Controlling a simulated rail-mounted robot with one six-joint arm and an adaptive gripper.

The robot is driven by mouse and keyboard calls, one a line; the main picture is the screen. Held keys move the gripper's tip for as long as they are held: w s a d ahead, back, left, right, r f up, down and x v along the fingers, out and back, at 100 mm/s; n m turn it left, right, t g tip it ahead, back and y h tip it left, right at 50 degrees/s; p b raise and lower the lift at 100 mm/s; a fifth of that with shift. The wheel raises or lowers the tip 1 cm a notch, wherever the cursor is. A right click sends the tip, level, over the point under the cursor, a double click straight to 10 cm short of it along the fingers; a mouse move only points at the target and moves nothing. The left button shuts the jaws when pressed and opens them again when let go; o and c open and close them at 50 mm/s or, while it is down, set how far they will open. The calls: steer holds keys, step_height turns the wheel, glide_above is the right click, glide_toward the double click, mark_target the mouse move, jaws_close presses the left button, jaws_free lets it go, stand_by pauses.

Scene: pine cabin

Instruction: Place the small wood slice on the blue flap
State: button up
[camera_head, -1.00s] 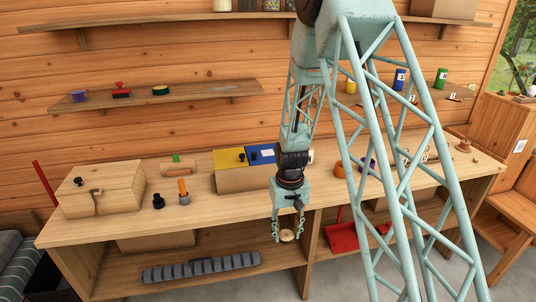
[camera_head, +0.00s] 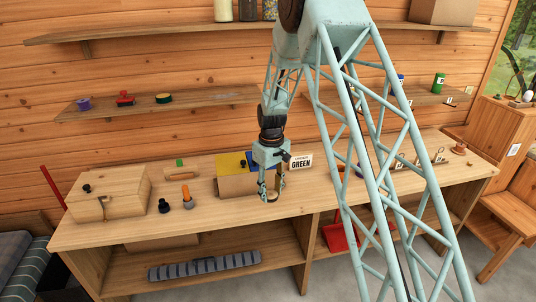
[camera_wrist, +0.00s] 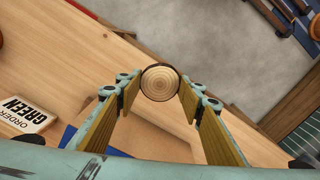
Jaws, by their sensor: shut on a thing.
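The small wood slice (camera_wrist: 160,82) is round and pale with rings and a dark bark edge. My gripper (camera_head: 271,197) is shut on it; the wrist view shows it between the fingertips. My gripper is in front of the cardboard box (camera_head: 232,186), above the bench's front part. The box has a yellow flap (camera_head: 229,163) at left and a blue flap (camera_head: 251,157) at right. My gripper hides much of the blue flap; a blue strip shows low in the wrist view (camera_wrist: 68,134).
A white sign reading "ORDER GREEN" (camera_head: 301,162) stands right of my gripper. A wooden box (camera_head: 108,190), a black knob (camera_head: 164,206) and an orange-handled tool (camera_head: 187,196) are at left. The bench (camera_head: 225,226) is clear along its front.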

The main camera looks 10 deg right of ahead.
steer(key=w+a+r+n+p, duration=0.2)
steer(key=w+r+n+p, duration=0.1)
steer(key=w+r+p, duration=0.2)
step_height(320, 180, up, 4)
steer(key=w, duration=0.2)
steer(key=shift+w+a+r+n, duration=0.2)
steer(key=shift+w+a+n, duration=0.15)
steer(key=shift+w+n, duration=0.05)
steer(key=shift+w+d+f+p, duration=0.35)
steer(key=shift+w+d, duration=0.65)
steer(key=shift+w, duration=1.5)
steer(key=shift+w+d+f+p, duration=0.2)
steer(key=shift+w+d+p, duration=0.6)
steer(key=shift+w, duration=1.65)
steer(key=shift+w+d+f+p, duration=0.25)
steer(key=shift+w+d, duration=0.9)
steer(key=shift+w, duration=1.35)
steer(key=shift+f+p, duration=0.45)
steer(key=shift+f, duration=1.25)
steer(key=shift+f, duration=0.2)
steer(key=o, duration=0.7)
steer(key=shift+o, duration=0.2)
